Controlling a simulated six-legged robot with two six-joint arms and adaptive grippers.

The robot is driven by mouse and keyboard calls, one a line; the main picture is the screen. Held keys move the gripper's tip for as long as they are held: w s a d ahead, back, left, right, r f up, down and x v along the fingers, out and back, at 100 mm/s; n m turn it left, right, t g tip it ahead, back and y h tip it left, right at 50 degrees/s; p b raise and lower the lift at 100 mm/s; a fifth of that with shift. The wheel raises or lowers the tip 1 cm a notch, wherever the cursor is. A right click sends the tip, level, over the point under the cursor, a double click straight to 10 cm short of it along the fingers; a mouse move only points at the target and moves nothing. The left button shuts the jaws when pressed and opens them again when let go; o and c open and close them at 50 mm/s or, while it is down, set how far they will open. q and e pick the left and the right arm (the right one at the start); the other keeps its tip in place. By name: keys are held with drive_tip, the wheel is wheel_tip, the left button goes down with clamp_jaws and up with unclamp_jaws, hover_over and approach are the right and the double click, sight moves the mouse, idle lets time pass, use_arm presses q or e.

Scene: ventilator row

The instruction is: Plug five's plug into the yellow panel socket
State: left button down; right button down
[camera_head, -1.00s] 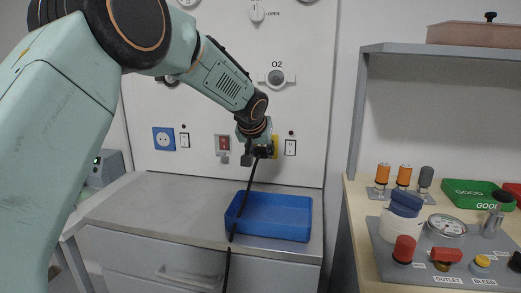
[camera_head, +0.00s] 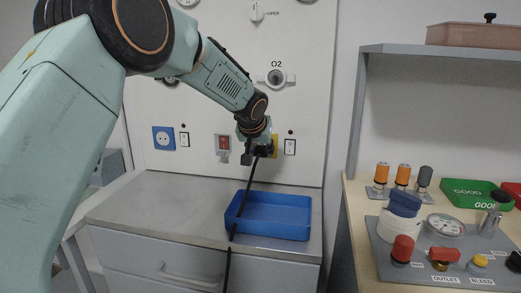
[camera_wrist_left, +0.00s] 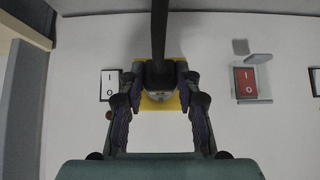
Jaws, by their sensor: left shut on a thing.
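The yellow panel socket (camera_head: 275,145) is on the white wall panel, partly hidden behind my left gripper (camera_head: 257,150). In the left wrist view, the gripper (camera_wrist_left: 157,82) is shut on a black plug (camera_wrist_left: 157,72), with a finger on each side. The plug is in front of the yellow plate (camera_wrist_left: 174,101) and roughly centred on it. I cannot tell whether its pins are in the socket. A black cable (camera_head: 243,200) hangs from the plug, past the blue tray and over the counter's front edge. My right gripper is not in view.
A blue socket (camera_head: 164,138) and a red switch (camera_head: 223,142) are farther left on the panel. A white switch (camera_head: 290,147) is just right of the yellow plate. A blue tray (camera_head: 300,232) lies on the counter below. A bench with fittings (camera_head: 440,250) stands at right.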

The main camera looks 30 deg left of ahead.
use_arm(q)
drive_tip(key=c, duration=0.9)
unclamp_jaws()
drive_tip(key=shift+o, duration=0.2)
drive_tip(key=v, duration=1.2)
